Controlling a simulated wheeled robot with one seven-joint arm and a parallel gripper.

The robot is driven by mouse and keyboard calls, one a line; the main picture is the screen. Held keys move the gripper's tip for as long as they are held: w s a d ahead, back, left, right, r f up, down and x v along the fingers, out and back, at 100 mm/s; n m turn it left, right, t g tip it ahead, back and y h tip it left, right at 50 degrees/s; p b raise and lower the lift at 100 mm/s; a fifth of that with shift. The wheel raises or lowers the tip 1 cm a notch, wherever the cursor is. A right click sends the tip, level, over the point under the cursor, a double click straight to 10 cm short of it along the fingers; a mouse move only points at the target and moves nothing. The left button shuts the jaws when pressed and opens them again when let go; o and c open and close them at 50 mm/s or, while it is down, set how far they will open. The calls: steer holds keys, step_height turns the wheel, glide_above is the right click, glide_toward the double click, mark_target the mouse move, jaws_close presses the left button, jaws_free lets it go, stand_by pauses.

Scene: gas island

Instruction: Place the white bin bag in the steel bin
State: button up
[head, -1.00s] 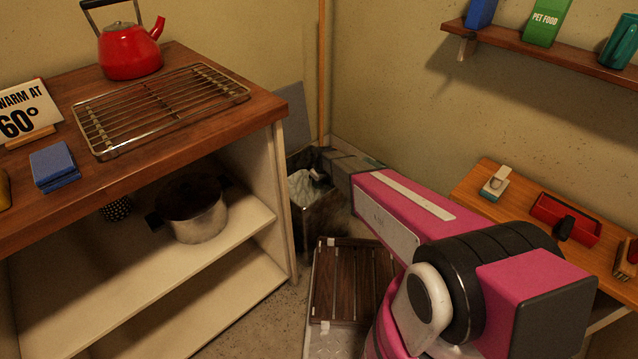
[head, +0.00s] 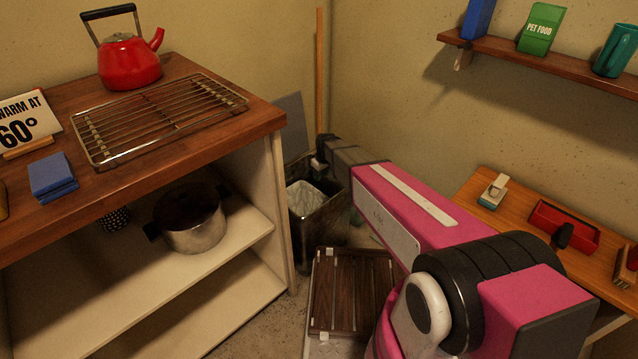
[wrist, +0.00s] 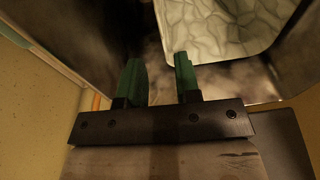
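The white bin bag (head: 309,194) lies inside the steel bin (head: 318,222), which stands on the floor in the corner behind the shelf unit. In the wrist view the pale, wrinkled bag (wrist: 225,25) fills part of the bin mouth, with smoky steel bin walls (wrist: 235,82) around it. My gripper (wrist: 159,78) has its two green fingers apart with nothing between them. In the head view my gripper (head: 319,162) is above the bin, near its back rim, apart from the bag. My forearm partly covers the bin's right side.
A shelf unit (head: 225,270) with a steel pot (head: 192,222) stands left of the bin. A dark slatted wooden panel (head: 348,290) lies in front. A broom handle (head: 320,70) leans in the corner. A wooden side table (head: 510,225) is at right.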

steer(key=s+d+r+m, duration=0.4)
steer(key=s+d+r, duration=0.2)
steer(key=s+d, duration=0.5)
steer(key=s+d+r+m+h, duration=0.1)
steer(key=s+d+r+m, duration=0.4)
steer(key=s+d, duration=0.6)
steer(key=d+r, duration=0.2)
steer(key=d, duration=0.2)
steer(key=shift+s+m+g+h, duration=0.2)
steer(key=shift+m+g+h, duration=0.1)
steer(key=shift+g, duration=0.1)
steer(key=shift+r, duration=0.1)
